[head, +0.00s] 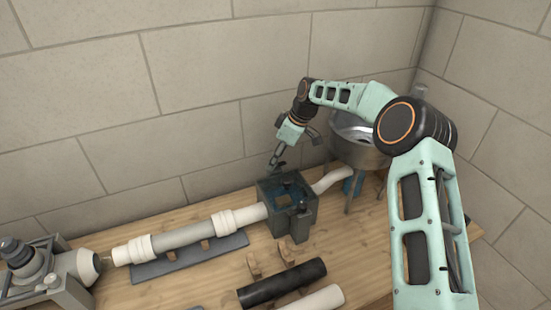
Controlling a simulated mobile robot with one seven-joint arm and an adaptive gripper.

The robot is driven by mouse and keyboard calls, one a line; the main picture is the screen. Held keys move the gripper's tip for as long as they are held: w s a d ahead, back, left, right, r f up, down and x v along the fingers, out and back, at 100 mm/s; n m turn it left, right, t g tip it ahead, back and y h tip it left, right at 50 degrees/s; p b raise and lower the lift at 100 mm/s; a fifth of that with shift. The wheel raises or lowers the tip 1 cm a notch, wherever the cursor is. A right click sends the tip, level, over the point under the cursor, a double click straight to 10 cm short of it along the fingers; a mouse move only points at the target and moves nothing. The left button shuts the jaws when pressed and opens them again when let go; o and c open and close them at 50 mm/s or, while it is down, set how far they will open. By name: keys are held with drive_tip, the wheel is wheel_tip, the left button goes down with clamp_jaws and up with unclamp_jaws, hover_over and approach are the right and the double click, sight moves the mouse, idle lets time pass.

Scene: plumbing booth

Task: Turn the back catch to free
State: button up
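A dark grey box (297,222) with blue on its upper part stands on the bench, at the right end of a white and grey pipe line. Small dark parts show on its top and sides. One dark piece (280,168) at its back edge may be the back catch; it is too small to tell which way it is turned. My gripper (274,161) points down at the back of the box, right by that piece. I cannot tell whether they touch, or whether the fingers are open or shut.
The pipe (180,237) runs left over a dark grey plate (190,262) to a grey machine (50,280). A metal basin (357,155) on legs stands right of the box. A black tube (282,283) and a white tube (316,299) lie in front. Block walls (190,90) close the back and right.

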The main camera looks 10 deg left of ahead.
drive_tip(key=v, duration=1.2)
